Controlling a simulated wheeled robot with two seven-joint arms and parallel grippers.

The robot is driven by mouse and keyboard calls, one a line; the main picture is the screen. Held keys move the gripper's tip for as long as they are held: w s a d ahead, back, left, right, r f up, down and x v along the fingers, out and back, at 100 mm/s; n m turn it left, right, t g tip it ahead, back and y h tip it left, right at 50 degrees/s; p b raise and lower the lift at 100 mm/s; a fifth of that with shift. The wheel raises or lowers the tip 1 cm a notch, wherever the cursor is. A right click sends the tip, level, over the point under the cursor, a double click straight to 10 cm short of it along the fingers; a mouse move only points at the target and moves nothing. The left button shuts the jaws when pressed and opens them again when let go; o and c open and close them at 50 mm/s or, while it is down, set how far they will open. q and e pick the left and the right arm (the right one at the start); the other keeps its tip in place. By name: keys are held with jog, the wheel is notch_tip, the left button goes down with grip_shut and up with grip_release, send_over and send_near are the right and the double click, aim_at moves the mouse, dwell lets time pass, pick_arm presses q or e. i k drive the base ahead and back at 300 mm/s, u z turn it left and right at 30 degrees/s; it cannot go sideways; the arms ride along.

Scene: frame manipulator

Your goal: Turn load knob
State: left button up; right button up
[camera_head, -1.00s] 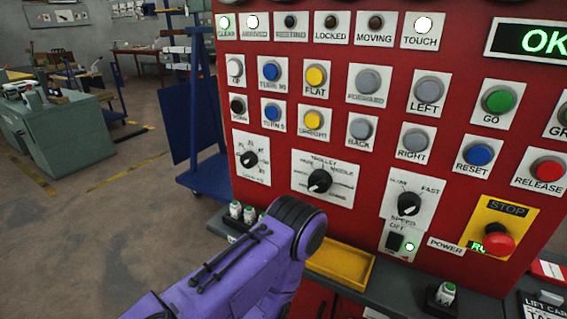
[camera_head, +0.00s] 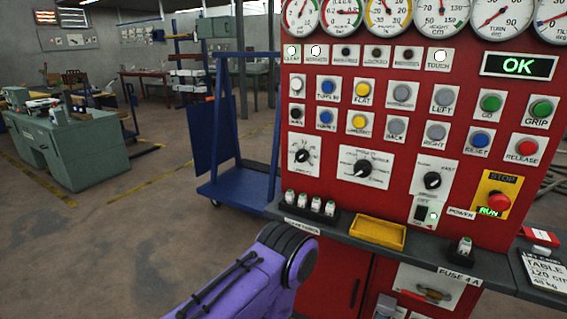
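The red control panel (camera_head: 340,205) fills the right half of the view. A black knob (camera_head: 302,156) on a white dial plate at its lower left appears to be the load knob; its label is too small to read surely. A larger black knob (camera_head: 362,168) on the trolley plate is to its right, and the speed knob (camera_head: 432,180) is further right. A purple arm link of mine (camera_head: 250,275) rises from the bottom edge, below and left of the knobs, apart from the panel. Neither gripper shows.
A grey ledge (camera_head: 345,238) juts out below the knobs, holding several small fuses (camera_head: 310,205) and a yellow tray (camera_head: 378,232). A blue trolley (camera_head: 240,185) stands left of the panel. Open floor (camera_head: 130,235) lies at the left.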

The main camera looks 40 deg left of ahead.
aim_at(302, 155)
jog(key=u, duration=1.5)
